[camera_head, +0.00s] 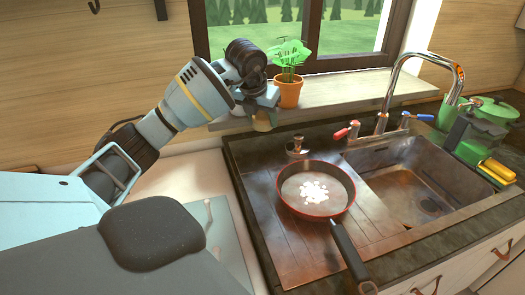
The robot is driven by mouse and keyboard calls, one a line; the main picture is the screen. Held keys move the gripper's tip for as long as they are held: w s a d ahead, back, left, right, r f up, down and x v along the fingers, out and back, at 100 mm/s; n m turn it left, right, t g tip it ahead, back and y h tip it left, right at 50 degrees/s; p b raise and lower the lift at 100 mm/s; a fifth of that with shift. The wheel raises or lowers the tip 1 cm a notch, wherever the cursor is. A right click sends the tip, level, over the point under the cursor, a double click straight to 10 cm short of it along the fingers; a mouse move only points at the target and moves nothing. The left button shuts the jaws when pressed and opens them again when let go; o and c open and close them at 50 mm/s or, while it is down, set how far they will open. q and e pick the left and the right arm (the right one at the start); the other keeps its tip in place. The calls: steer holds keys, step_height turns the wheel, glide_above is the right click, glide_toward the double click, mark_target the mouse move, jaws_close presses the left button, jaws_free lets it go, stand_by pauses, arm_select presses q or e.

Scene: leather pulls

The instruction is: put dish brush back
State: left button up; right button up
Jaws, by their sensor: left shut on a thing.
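My left gripper (261,108) reaches in from the left and is at the window sill, beside the potted plant. It is shut on a small tan, rounded thing (262,121) whose lower end shows beneath the fingers. This looks like part of the dish brush; the rest is hidden by the gripper. A dark green holder (470,137) stands at the right behind the sink, with a yellow sponge (497,171) at its front. My right gripper is not in view.
A frying pan (316,163) with white bits in it sits on the drainboard, its handle pointing to the front. A small metal knobbed piece (297,149) stands behind it. The sink (425,190), tap (388,92) and potted plant (289,92) are nearby. A green pot (496,110) is at the far right.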

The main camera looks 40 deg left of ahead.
mark_target(264, 157)
arm_select(q)
step_height(264, 157, down, 12)
steer(key=shift+r, duration=0.25)
stand_by(0.4)
steer(key=shift+f, duration=0.1)
steer(key=o, duration=0.8)
steer(key=shift+r, duration=0.2)
steer(key=v, duration=1.1)
steer(key=shift+s+d+r, duration=0.1)
steer(key=shift+s+r, duration=0.05)
steer(key=shift+r, duration=0.25)
